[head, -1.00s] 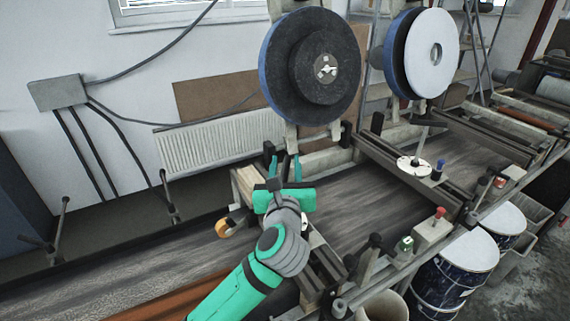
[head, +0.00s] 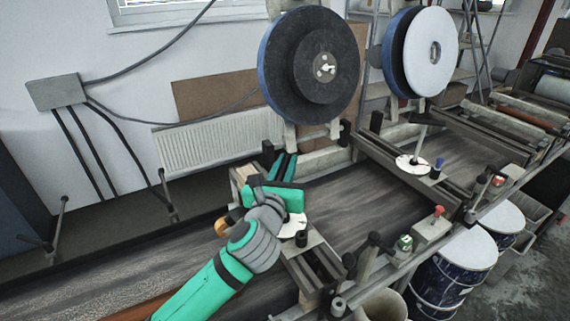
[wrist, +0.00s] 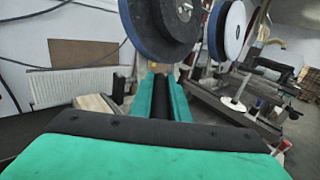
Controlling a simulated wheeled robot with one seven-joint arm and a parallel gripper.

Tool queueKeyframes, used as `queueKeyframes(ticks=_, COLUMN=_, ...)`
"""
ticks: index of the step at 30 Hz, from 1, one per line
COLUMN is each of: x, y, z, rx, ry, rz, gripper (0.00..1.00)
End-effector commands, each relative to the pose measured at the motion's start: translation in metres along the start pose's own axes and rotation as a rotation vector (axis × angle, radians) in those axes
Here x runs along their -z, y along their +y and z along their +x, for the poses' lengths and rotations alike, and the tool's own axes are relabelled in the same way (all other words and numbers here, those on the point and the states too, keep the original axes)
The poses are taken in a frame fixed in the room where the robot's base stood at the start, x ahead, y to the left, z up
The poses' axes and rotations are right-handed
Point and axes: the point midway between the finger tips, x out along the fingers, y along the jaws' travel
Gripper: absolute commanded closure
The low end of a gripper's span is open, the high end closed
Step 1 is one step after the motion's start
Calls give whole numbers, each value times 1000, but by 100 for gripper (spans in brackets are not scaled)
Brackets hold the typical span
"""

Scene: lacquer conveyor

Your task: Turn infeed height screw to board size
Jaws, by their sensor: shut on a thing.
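My gripper (head: 284,164) is above the near end of the line, its green fingers pointing away toward the back frame. In the wrist view the fingers (wrist: 165,84) are close together with a dark strip between them. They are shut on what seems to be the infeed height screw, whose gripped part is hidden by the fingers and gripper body. A white round dial (head: 292,226) shows just below and right of my gripper. Its markings are too small to read.
A similar white dial (head: 412,162) with an upright rod stands farther along. Two large abrasive wheels (head: 287,70) (head: 432,52) rise behind the belt (head: 360,205). A black-knobbed lever (head: 370,250) and a red-knobbed box (head: 433,228) line the front rail.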

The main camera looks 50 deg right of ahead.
Motion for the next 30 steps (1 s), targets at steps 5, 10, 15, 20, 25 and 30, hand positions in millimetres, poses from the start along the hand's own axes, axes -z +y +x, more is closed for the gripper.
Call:
queueKeyframes(ticks=5, x=-1, y=0, z=-1, rx=124, ry=9, rz=8, gripper=100)
queueKeyframes(ticks=10, x=-1, y=-3, z=-1, rx=245, ry=18, rz=8, gripper=100)
queueKeyframes(ticks=15, x=0, y=-6, z=-2, rx=368, ry=27, rz=9, gripper=100)
queueKeyframes(ticks=20, x=0, y=-9, z=-2, rx=483, ry=34, rz=7, gripper=100)
queueKeyframes(ticks=25, x=0, y=-12, z=-4, rx=615, ry=41, rz=5, gripper=100)
queueKeyframes(ticks=30, x=0, y=-15, z=-5, rx=758, ry=49, rz=3, gripper=100)
